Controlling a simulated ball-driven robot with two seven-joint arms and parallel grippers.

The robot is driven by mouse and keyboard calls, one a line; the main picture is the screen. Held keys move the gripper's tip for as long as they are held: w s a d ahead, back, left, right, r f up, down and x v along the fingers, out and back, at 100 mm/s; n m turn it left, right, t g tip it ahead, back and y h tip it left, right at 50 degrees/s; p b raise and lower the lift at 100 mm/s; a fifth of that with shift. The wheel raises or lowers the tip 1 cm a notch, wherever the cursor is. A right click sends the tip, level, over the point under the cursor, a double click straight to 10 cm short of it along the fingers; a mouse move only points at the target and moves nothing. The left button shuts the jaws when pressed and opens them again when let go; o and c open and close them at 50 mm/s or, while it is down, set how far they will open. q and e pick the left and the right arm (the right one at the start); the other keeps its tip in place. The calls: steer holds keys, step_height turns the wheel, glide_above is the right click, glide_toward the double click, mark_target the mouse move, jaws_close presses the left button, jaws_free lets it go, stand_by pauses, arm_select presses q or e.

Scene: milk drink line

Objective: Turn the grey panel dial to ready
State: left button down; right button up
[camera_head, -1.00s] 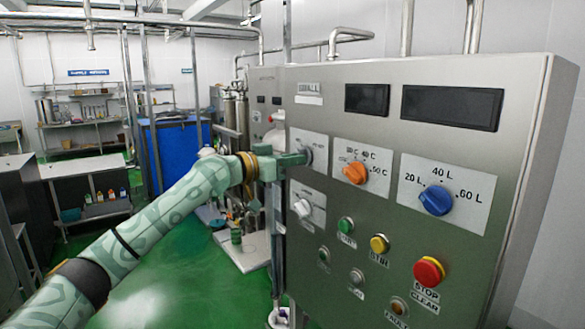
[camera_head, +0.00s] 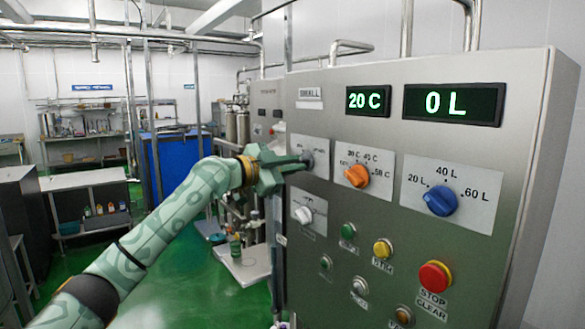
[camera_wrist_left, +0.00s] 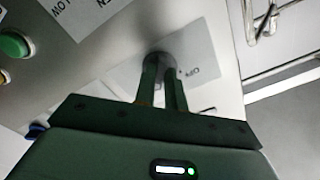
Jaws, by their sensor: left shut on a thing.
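The grey dial (camera_head: 309,160) sits on a white plate at the upper left of the steel control panel (camera_head: 420,140). My left gripper (camera_head: 300,163) reaches it from the left, with its fingers at the dial. In the left wrist view the two fingers (camera_wrist_left: 163,85) are shut on the grey dial (camera_wrist_left: 160,62), which is largely hidden between them. Most of the plate's lettering is hidden or too small to read, so I cannot tell which mark the dial points at. My right gripper is not in view.
Right of the grey dial are an orange knob (camera_head: 356,175) and a blue knob (camera_head: 440,200). A white knob (camera_head: 303,215) is below. Green, yellow and red buttons (camera_head: 434,276) sit lower. Two displays read 20 C (camera_head: 368,100) and 0 L (camera_head: 453,104). Green floor is open at left.

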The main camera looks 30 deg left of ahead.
arm_select(q)
steer(key=shift+m, duration=0.4)
steer(key=c, duration=1.5)
jaws_free()
steer(key=shift+o, duration=0.2)
steer(key=shift+s, duration=0.1)
steer(key=b+v, duration=1.2)
steer(key=v, duration=0.4)
steer(key=shift+s, duration=0.1)
